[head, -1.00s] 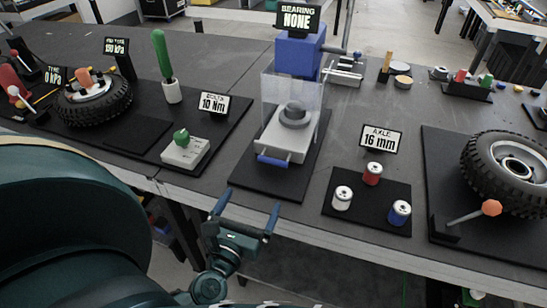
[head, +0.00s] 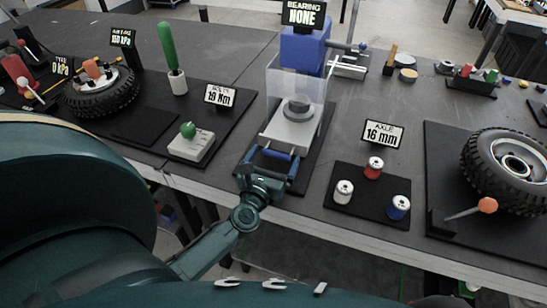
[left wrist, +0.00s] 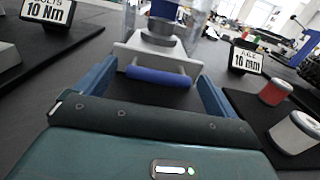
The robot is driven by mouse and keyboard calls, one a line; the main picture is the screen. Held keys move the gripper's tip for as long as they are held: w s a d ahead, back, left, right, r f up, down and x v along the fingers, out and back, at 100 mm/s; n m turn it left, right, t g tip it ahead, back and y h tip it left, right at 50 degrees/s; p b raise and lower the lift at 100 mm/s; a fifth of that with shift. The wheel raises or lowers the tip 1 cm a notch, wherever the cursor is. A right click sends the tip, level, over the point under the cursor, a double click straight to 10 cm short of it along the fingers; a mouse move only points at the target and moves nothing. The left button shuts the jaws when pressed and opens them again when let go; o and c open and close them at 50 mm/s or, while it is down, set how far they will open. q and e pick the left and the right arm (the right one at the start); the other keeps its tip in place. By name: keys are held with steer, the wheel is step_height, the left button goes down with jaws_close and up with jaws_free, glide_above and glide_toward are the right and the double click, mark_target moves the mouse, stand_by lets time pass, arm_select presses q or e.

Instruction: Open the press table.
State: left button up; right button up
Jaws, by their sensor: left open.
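The press (head: 303,52) has a blue head and a clear guard. Its light grey table (head: 283,128) carries a dark grey ring-shaped part (head: 297,108). A blue bar handle (left wrist: 160,76) is on the table's front edge. My left gripper (head: 274,156) is open at the front of the press table. In the left wrist view, its two blue fingers (left wrist: 155,88) stand on either side of the handle, which lies just ahead between them. I cannot tell whether they touch it. My right gripper is not in view.
A grey box with a green knob (head: 189,142) sits left of the press. A black mat (head: 365,208) with red, white and blue cans lies to the right. Signs stand behind these stations.

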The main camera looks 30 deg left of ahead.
arm_select(q)
steer(key=c, duration=1.4)
steer(key=shift+s, duration=0.1)
